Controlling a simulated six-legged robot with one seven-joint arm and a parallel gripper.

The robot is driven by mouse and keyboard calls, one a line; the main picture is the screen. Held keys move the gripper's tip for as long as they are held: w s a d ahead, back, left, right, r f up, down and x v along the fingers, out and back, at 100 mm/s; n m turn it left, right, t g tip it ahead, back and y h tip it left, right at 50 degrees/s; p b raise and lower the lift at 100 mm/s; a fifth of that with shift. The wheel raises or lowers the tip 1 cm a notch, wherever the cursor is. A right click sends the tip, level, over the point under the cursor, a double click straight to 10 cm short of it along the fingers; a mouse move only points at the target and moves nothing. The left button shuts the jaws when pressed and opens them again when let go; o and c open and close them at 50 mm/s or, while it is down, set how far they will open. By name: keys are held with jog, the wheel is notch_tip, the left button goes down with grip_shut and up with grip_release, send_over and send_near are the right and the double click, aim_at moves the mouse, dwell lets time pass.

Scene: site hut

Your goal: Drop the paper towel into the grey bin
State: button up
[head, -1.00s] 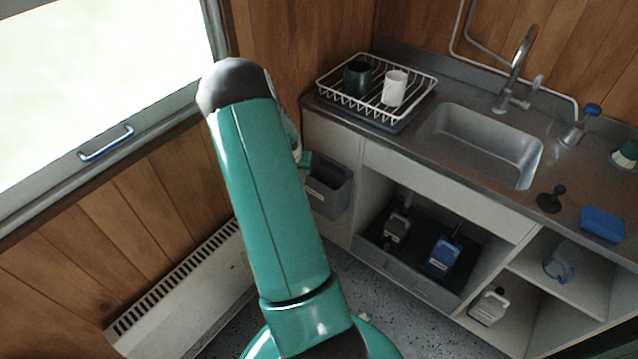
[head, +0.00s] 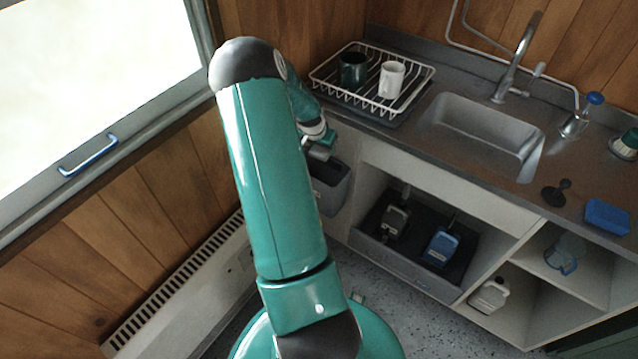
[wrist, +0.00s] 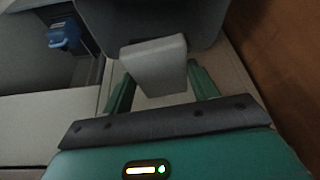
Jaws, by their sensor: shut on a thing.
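The paper towel (wrist: 154,66) is a pale grey, block-like piece between the two green fingers of my gripper (wrist: 157,80) in the wrist view. My gripper is shut on it. The grey bin (head: 330,190) hangs at the left end of the sink cabinet in the head view. My gripper shows beside my arm in the head view (head: 322,142), around the bin's top edge. The bin also fills the top middle of the wrist view (wrist: 160,18), just beyond the towel. I cannot tell whether the towel is over its opening.
A dish rack (head: 372,82) with a dark mug (head: 352,70) and a white mug (head: 391,79) stands on the counter above the bin. A blue container (head: 441,247) sits in the open cabinet. A radiator (head: 185,290) runs along the left wall. Floor is clear near the cabinet.

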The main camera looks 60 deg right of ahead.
jog(key=shift+f, duration=1.1)
jog(key=o, duration=1)
jog(key=shift+r, duration=0.1)
jog(key=v, duration=1.3)
jog(key=shift+a+r, duration=0.2)
